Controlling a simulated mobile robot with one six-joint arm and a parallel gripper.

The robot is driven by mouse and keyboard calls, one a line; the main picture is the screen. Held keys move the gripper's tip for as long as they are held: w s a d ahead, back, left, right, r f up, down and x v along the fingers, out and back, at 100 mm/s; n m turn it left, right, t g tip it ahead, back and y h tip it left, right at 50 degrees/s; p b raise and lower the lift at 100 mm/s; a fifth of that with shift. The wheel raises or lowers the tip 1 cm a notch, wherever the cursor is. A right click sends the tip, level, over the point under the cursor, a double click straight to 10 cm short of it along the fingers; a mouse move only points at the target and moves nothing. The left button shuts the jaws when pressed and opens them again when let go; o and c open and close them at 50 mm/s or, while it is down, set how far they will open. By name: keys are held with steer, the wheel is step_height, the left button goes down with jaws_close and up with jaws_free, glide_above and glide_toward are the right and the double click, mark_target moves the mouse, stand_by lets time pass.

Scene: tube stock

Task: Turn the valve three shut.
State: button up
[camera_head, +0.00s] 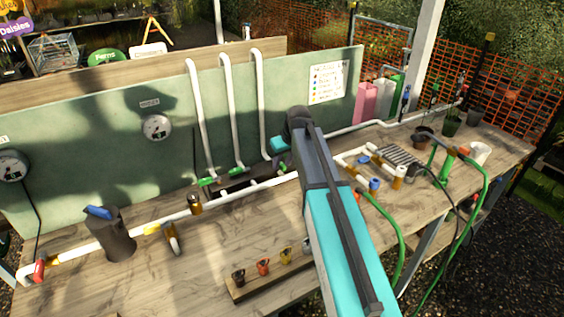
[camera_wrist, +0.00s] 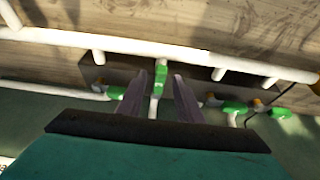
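A row of green-handled valves sits on white pipes along the foot of the green panel. In the wrist view one green valve handle (camera_wrist: 160,79) stands between my gripper's fingers (camera_wrist: 159,75), lined up with its white pipe. The fingers are apart, with a visible gap on each side of the handle. I cannot read a number on this valve. In the head view my gripper (camera_head: 282,161) is low at the panel, right of two other green valves (camera_head: 207,181) (camera_head: 240,170), and my arm hides most of that spot.
In the wrist view green handles (camera_wrist: 116,92) (camera_wrist: 235,107) lie crosswise on both sides. A long white pipe (camera_wrist: 100,40) runs close by. A grey cylinder with a blue top (camera_head: 118,235) and a rack of small cups (camera_head: 262,267) stand on the wooden bench (camera_head: 190,285).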

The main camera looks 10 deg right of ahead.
jaws_close()
steer(key=shift+a, duration=0.2)
steer(key=shift+d, duration=0.3)
